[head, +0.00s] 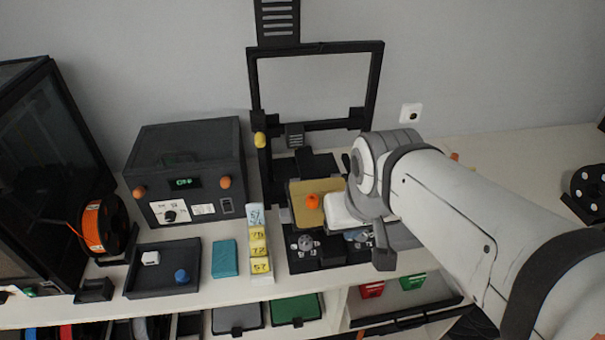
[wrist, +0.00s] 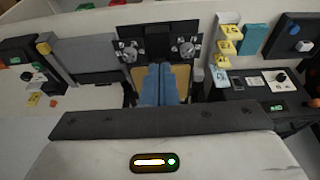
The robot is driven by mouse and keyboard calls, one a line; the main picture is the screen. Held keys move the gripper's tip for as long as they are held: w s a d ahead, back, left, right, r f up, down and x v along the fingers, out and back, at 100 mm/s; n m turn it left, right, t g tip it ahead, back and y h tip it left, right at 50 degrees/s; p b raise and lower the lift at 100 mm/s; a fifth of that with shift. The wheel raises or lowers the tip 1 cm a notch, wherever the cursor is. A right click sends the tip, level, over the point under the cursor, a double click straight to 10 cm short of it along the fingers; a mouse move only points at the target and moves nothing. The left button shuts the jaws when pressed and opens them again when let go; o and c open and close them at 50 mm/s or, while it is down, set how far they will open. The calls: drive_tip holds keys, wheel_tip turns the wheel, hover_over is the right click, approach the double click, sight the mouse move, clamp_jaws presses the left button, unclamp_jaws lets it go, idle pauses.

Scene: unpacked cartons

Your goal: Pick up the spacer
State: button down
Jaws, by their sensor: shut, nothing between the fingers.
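I cannot tell for sure which small part is the spacer. An orange rounded part (head: 312,201) lies on the gold printer bed (head: 297,188) in the head view. A white part (head: 150,258) and a blue rounded part (head: 181,276) sit apart in a dark tray (head: 160,288) at the left. Both also show in the wrist view, the blue one (wrist: 294,29) above the white one (wrist: 304,46). My gripper (wrist: 159,67) is shut and empty, its blue fingers together over the printer bed. In the head view my arm partly hides the bed's right side.
The printer's upright black frame (head: 252,85) stands behind the bed. A black control box (head: 187,160), a teal block (head: 224,259) and yellow labelled blocks (head: 258,249) stand to its left. An orange spool (head: 98,226) is further left. Green and red bins (head: 294,309) (head: 372,290) are below the shelf edge.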

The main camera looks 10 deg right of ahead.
drive_tip(key=c, duration=2.1)
unclamp_jaws()
drive_tip(key=o, duration=0.3)
drive_tip(key=shift+a, duration=0.1)
drive_tip(key=o, duration=0.4)
drive_tip(key=shift+a, duration=0.2)
drive_tip(key=shift+s, duration=0.15)
